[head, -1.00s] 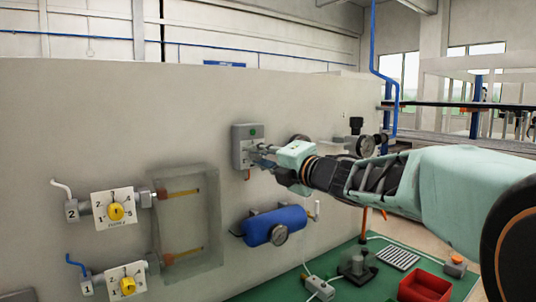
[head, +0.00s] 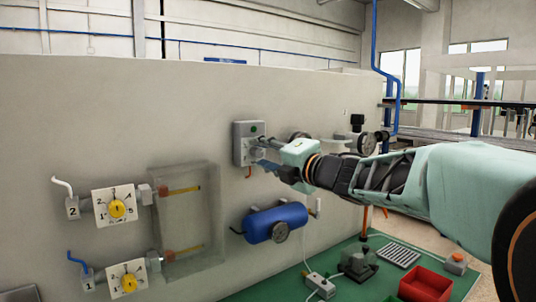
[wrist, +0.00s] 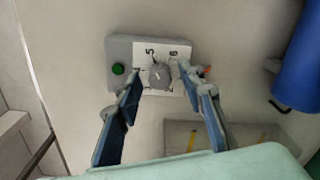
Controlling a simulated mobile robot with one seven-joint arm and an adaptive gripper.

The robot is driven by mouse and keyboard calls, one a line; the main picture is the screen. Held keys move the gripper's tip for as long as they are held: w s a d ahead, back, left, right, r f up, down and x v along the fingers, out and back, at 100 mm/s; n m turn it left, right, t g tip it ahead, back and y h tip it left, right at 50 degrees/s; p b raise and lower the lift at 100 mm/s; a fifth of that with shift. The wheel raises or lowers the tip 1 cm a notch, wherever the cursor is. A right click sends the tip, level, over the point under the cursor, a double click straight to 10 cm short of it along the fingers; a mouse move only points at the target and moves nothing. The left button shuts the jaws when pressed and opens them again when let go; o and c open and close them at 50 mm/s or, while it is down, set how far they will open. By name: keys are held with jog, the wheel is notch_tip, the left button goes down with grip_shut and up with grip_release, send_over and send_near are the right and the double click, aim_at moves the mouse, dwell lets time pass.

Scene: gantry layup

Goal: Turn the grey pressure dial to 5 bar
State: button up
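The grey pressure dial (wrist: 160,75) is a round knob on a white scale plate (wrist: 150,53) on a grey wall box. The digits 5 and 6 show on the plate in the wrist view; the rest is hidden, and the dial's pointer is too blurred to read. The box (head: 241,131) also shows in the head view, where my gripper hides the dial. My gripper (wrist: 162,76) is open in front of the plate, one fingertip on each side of the dial, with gaps visible between. In the head view my gripper (head: 266,153) reaches the box from the right.
A green button (wrist: 118,69) sits beside the scale plate. A blue tank (head: 275,224) hangs below the box, and a gauge (head: 367,144) is to its right. A clear cover (head: 190,222) and two yellow-knobbed dials (head: 117,209) are on the wall at left.

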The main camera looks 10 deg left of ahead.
jog(key=v, duration=0.6)
jog(key=shift+s+d, duration=0.25)
jog(key=shift+d, duration=0.05)
